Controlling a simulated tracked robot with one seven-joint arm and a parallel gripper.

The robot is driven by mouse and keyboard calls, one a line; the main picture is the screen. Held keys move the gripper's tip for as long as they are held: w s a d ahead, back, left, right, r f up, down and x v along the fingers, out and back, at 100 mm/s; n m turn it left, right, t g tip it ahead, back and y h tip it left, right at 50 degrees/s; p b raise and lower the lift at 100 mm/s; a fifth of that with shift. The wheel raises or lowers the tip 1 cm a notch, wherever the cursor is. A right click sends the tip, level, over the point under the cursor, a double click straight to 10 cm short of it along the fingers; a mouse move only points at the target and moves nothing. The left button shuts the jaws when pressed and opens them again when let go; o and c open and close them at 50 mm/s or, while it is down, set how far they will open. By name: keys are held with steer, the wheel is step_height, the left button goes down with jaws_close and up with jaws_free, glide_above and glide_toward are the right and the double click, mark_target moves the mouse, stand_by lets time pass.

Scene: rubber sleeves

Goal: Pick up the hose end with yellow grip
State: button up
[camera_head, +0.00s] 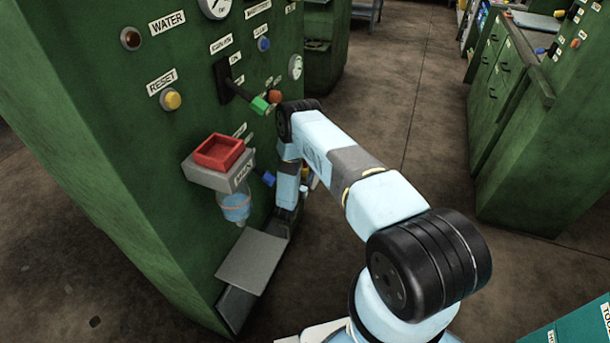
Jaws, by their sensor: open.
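I cannot make out a hose end with a yellow grip for certain. A small yellow patch (304,188) shows just right of my forearm, partly hidden by it, and I cannot tell what it belongs to. My blue and black arm reaches over from the lower right, and its far part hangs down close to the right side of the green machine (110,190). My gripper's fingers do not show; the end of the arm is lost in the dark area beside the machine.
The machine's front carries a red tray (218,152), a clear cup (236,206) below it, a grey plate (253,262), a green-handled lever (260,104) and a yellow reset button (171,99). Another green cabinet (540,150) stands right. Open floor (425,110) lies between.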

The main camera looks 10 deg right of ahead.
steer(key=x, duration=0.3)
steer(key=shift+w+d, duration=0.1)
steer(key=shift+w, duration=0.2)
steer(key=shift+r, duration=0.1)
steer(key=c, duration=1.1)
steer(key=shift+r, duration=0.1)
